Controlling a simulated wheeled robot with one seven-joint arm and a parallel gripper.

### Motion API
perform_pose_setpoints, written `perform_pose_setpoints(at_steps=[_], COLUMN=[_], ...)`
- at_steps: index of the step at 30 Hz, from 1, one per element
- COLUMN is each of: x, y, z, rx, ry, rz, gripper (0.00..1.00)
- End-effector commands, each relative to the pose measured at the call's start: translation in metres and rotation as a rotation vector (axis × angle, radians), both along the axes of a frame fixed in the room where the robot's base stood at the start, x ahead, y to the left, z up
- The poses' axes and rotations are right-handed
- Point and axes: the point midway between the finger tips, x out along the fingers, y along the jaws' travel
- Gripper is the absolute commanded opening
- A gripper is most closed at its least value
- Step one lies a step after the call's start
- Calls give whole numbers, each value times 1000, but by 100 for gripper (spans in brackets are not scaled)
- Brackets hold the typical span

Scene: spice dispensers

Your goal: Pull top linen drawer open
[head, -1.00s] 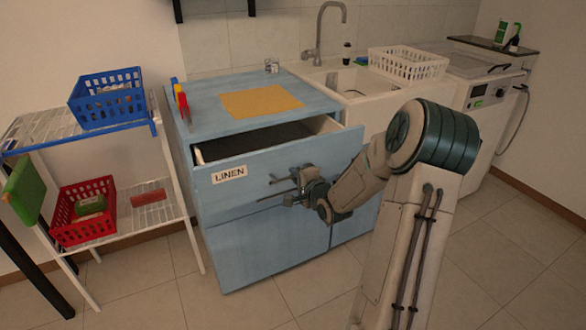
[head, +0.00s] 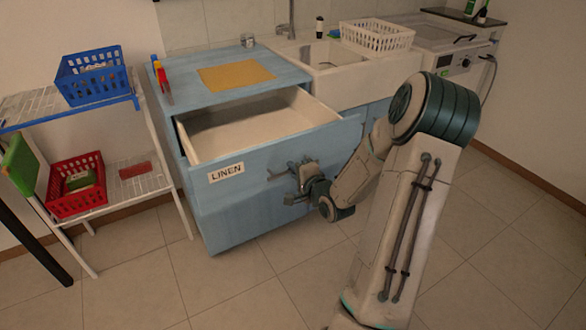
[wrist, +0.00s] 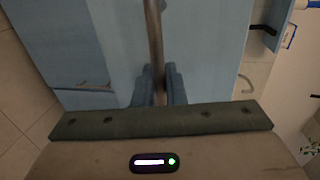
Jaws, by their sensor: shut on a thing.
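The top linen drawer (head: 228,172) has a blue front with a white LINEN label. It is pulled well out of the blue cabinet (head: 186,88), and its pale inside (head: 255,128) looks empty in the part I see. My gripper (head: 300,178) is at the drawer front, right of the label. In the wrist view my gripper (wrist: 160,84) has its two fingers shut on the drawer's metal bar handle (wrist: 155,40). The lower part of the cabinet front is partly hidden below the open drawer.
A yellow cloth (head: 236,76) lies on the cabinet top. A white rack at left holds a blue basket (head: 92,76) and a red basket (head: 78,186). A sink with a white basket (head: 377,37) stands behind at right. The floor (head: 260,285) in front is clear.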

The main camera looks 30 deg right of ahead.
Motion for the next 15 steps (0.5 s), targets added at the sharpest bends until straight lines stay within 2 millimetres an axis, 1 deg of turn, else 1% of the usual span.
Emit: perform_pose_setpoints(at_steps=[5,6,7,15], x=[0,0,0,0], y=[0,0,0,0], z=[0,0,0,0], rx=[0,0,0,0], ry=[1,1,1,1], rz=[0,0,0,0], gripper=[0,19,24,24])
